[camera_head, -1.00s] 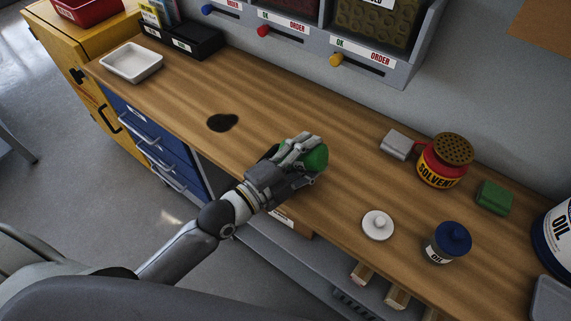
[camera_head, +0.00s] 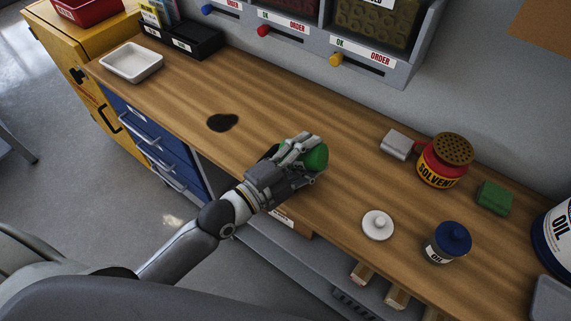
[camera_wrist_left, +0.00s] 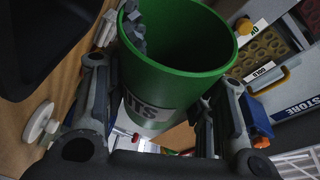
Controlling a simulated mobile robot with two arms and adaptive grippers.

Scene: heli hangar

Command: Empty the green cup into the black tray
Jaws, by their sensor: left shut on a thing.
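The green cup (camera_head: 317,157) is in my left gripper (camera_head: 303,150), above the middle of the wooden bench. In the left wrist view, the cup (camera_wrist_left: 170,75) sits between both fingers of the gripper (camera_wrist_left: 150,115), and part of a label ending in "TS" shows. Small grey pieces (camera_wrist_left: 134,28) gather along one side inside its rim. How far the cup tilts is hard to tell. A black tray (camera_head: 207,45) with labelled compartments stands at the back left of the bench, well away from the cup. My right gripper is not in view.
A white tray (camera_head: 131,62) stands near the black one. A dark spot (camera_head: 222,122) marks the bench left of my gripper. A solvent can (camera_head: 445,160), green block (camera_head: 494,197), white lid (camera_head: 377,225) and blue-lidded jar (camera_head: 447,242) stand to the right. Wall bins hang behind.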

